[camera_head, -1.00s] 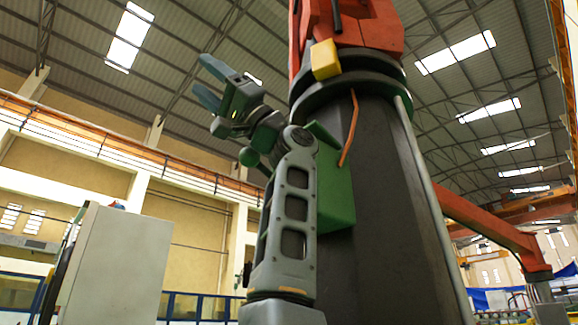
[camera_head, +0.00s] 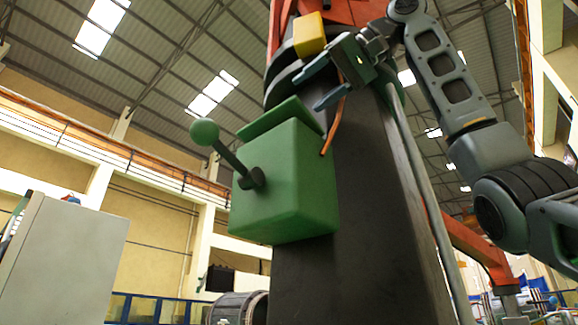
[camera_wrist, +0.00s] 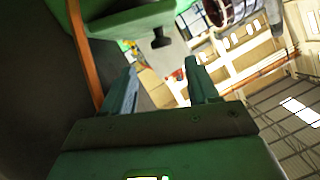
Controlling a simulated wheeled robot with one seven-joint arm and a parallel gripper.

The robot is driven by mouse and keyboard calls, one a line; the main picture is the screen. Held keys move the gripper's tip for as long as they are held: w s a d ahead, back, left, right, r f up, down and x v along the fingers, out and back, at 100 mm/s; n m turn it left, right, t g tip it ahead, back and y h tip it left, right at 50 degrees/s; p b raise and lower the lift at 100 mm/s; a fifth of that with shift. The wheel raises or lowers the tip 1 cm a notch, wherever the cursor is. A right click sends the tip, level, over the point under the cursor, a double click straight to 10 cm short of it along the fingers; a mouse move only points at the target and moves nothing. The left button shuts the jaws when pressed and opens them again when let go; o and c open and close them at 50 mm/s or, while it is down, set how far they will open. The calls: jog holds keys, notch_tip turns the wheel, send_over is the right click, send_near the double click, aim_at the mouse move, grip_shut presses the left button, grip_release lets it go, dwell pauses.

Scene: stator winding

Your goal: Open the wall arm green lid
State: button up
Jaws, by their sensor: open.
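The green box (camera_head: 285,185) is fixed to the side of the dark column. Its green lid (camera_head: 275,119) is a thin plate along the top, tilted. A dark lever with a green ball knob (camera_head: 205,132) sticks out from the box's left side. My gripper (camera_head: 310,92) is open and empty, above and to the right of the lid, with its fingers pointing left and down. It looks apart from the lid. In the wrist view, the open fingers (camera_wrist: 161,72) point toward the green box (camera_wrist: 120,18) at the top edge; the lid cannot be told apart clearly there.
The dark column (camera_head: 365,230) carries an orange robot arm above. A yellow block (camera_head: 309,35) sits just above my gripper. An orange cable (camera_head: 334,125) runs down beside the box's right edge. A grey cabinet (camera_head: 65,260) stands at lower left. Space left of the box is free.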

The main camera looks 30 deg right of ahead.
aim_at(287, 110)
jog(key=p+x, duration=0.1)
jog(key=x, duration=0.6)
jog(key=shift+w+a, duration=0.1)
jog(key=shift+w, duration=0.05)
grip_shut()
dwell(0.4)
